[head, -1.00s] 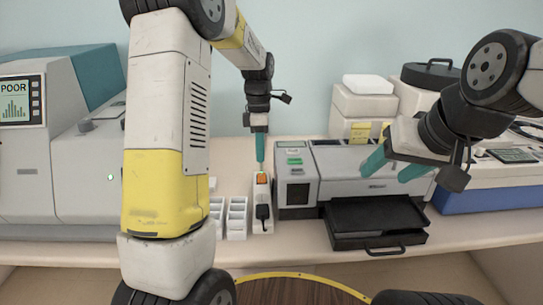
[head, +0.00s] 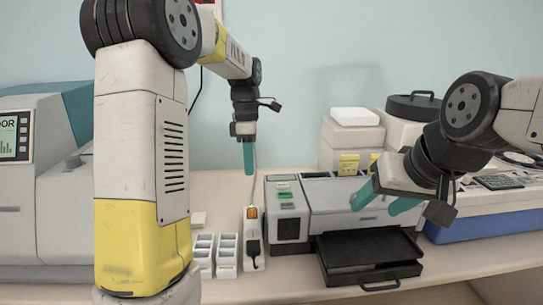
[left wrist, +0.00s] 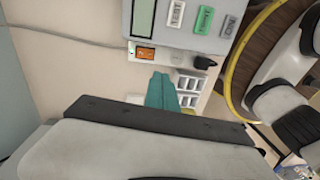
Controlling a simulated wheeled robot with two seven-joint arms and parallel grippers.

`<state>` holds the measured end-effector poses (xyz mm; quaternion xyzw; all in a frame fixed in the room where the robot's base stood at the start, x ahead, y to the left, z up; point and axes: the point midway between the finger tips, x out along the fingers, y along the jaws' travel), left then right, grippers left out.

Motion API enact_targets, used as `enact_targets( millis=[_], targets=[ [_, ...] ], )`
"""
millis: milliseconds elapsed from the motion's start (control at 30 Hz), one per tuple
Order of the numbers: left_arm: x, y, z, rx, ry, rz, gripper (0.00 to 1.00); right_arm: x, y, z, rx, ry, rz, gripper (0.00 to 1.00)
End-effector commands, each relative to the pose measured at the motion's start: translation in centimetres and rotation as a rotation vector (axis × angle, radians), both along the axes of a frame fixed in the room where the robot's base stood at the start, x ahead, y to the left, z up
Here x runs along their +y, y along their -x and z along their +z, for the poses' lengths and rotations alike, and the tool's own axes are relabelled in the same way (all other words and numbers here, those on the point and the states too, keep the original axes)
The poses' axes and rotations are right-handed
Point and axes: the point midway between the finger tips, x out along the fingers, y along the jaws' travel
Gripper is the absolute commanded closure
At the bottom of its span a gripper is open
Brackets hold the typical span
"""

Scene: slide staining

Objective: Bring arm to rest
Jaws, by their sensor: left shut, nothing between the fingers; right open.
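My left gripper (head: 248,158) hangs in the head view with its teal fingers pointing down. Its fingers are together and empty. It is above and apart from the power strip (head: 252,238), which has an orange switch and a black plug. In the left wrist view the teal fingertips (left wrist: 160,90) show near the orange switch (left wrist: 145,53), with no contact visible. My right gripper (head: 378,200) is open and empty, with its two teal fingers spread in front of the grey slide machine (head: 335,200).
White slide racks (head: 227,250) stand left of the strip. A black tray (head: 370,258) juts from the machine toward the front edge. A grey analyser (head: 60,215) stands at left. White boxes (head: 350,140) and a blue-based device (head: 480,222) are at right.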

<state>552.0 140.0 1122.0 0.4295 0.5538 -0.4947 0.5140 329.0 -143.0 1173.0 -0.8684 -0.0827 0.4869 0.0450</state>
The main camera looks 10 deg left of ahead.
Motion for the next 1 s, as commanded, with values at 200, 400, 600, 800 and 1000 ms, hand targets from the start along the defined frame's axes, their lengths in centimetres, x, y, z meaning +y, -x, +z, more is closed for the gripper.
enact_targets(
  millis=[200, 400, 600, 800, 1000],
  targets=[
    [0.6, 5.2, 4.1, -0.174, 0.071, -0.384, 1.0, 0.0, 0.0, 0.0, 0.0, 0.0, 0.0, 0.43],
    [0.8, 11.8, 6.4, -0.389, 0.054, -0.874, 1.0, 0.0, 0.0, 0.0, 0.0, 0.0, 0.0, 0.43],
    [0.6, 17.9, 6.5, -0.568, -0.076, -1.338, 1.0, 0.0, 0.0, 0.0, 0.0, 0.0, 0.0, 0.43],
    [0.3, 21.5, 5.4, -0.654, -0.222, -1.641, 1.0, 0.0, 0.0, 0.0, 0.0, 0.0, 0.0, 0.43],
    [0.3, 22.4, 5.0, -0.671, -0.273, -1.734, 1.0, 0.0, 0.0, 0.0, 0.0, 0.0, 0.0, 0.43]
  ],
)
